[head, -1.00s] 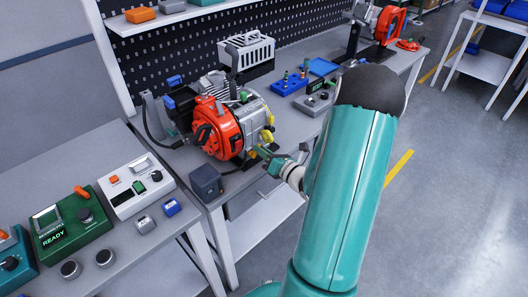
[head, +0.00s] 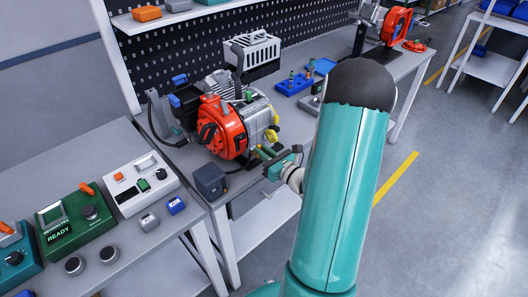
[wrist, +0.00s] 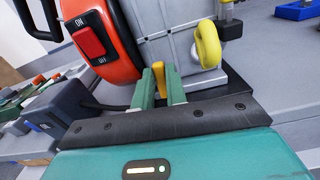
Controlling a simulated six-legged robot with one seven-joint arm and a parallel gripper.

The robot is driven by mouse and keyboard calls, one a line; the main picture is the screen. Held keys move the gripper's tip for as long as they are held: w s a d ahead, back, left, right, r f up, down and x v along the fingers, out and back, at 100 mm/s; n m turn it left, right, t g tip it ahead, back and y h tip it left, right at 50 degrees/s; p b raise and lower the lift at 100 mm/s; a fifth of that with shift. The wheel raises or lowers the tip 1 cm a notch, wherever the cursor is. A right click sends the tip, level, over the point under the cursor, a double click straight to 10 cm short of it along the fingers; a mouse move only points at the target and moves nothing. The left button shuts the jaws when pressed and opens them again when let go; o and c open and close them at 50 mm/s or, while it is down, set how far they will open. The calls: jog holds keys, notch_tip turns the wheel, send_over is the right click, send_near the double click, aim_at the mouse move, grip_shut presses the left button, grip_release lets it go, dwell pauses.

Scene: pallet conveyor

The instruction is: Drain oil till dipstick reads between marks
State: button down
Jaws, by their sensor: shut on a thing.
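The orange and grey engine (head: 222,130) stands on the grey workbench. In the wrist view its orange cover carries a red ON switch (wrist: 88,42). A yellow ring handle (wrist: 208,43), which looks like the dipstick's, sits on the engine's grey side, right of my fingers. My gripper (head: 264,154) is low at the engine's near right side. In the wrist view, my green gripper fingers (wrist: 161,88) are shut on a small yellow lever (wrist: 159,74) at the engine's base. The lever's lower part is hidden between the fingers. Oil level and dipstick marks are not visible.
A dark box (head: 210,181) stands at the bench's front edge, left of my gripper. A blue tray with pegs (head: 293,83) lies behind right. A bench with a green READY panel (head: 72,222) is at left. Open floor (head: 440,200) lies to the right.

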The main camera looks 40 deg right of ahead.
jog(key=shift+s, duration=0.1)
jog(key=c, duration=1.7)
grip_release()
jog(key=s, duration=1.3)
jog(key=shift+s+d, duration=0.2)
jog(key=shift+s, duration=0.15)
dwell(4.2)
